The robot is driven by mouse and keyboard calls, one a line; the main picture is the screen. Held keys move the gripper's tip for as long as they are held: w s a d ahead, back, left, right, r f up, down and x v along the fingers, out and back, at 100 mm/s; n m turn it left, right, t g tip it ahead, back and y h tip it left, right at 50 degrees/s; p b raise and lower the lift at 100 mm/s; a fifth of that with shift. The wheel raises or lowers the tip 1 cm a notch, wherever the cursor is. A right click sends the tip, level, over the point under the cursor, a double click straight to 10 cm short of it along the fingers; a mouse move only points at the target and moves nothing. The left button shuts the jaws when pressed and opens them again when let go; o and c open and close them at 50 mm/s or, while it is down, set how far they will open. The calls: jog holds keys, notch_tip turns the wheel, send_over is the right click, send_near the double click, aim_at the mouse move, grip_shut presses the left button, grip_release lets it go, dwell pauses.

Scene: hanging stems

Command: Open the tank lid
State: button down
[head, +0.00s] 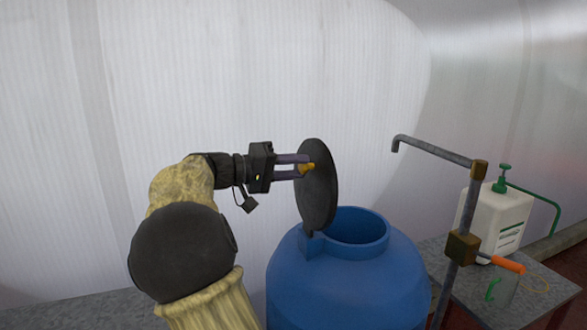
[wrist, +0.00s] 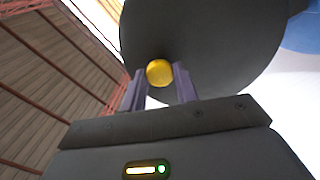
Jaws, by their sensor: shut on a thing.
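The blue tank (head: 345,275) stands in front of me with its round mouth open at the top. Its dark round lid (head: 318,190) stands upright on the left edge of the mouth. My gripper (head: 304,168) is left of the lid and shut on the lid's yellow knob (head: 308,169). In the wrist view, the yellow knob (wrist: 160,73) sits between the two finger tips, with the dark lid (wrist: 205,45) behind it. A bit of blue shows at the top right there.
A metal pipe with a tap and orange handle (head: 508,264) stands right of the tank. A pale ribbed wall (head: 240,80) is behind.

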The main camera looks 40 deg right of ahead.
jog(key=c, duration=1.1)
grip_release()
jog(key=shift+o, duration=0.2)
jog(key=v, duration=1.7)
jog(key=shift+a+b, duration=0.25)
jog(key=shift+b, duration=0.2)
jog(key=shift+w+d+f, duration=0.1)
jog(key=shift+d+f, duration=0.05)
